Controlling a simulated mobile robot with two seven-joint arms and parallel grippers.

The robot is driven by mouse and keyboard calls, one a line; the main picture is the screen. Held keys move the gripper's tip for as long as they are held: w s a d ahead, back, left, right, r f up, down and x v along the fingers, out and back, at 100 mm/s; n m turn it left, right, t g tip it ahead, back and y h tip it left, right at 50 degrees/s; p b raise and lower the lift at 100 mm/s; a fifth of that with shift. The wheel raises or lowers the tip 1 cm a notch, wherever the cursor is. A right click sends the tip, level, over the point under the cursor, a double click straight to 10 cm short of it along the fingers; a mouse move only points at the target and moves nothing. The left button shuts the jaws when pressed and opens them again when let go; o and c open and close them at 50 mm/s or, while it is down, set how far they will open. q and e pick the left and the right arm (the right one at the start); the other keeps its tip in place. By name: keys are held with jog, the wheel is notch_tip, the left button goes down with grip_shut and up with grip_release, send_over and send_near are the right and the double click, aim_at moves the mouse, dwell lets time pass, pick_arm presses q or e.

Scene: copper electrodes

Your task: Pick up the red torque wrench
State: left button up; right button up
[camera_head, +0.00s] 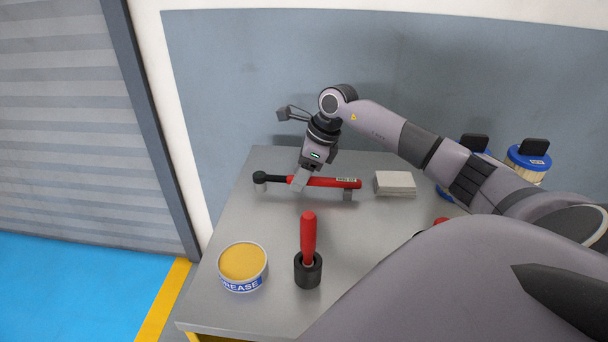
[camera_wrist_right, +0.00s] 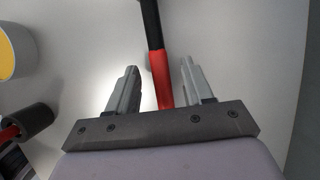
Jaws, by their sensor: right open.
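The red torque wrench (camera_head: 335,182) lies across the back of the grey table, with a black head at its left end and a red handle to the right. It rests on small supports that lift it off the tabletop. My right gripper (camera_head: 299,181) is at the wrench, near where the black shaft meets the red handle. In the right wrist view, the wrench (camera_wrist_right: 162,75) passes between the two open fingers of my right gripper (camera_wrist_right: 158,85), with a gap on each side. My left gripper is not in view.
A grease tin (camera_head: 243,263) and a red-handled tool in a black holder (camera_head: 308,270) stand at the front. A pale block (camera_head: 395,183) lies right of the wrench. Blue-lidded containers (camera_head: 528,160) stand at the right. A grey wall (camera_head: 250,80) rises behind.

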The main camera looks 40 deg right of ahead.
jog(key=shift+x, duration=1.15)
grip_shut()
jog(key=shift+r, duration=0.1)
notch_tip(320, 180, up, 20)
jog(key=p, duration=0.1)
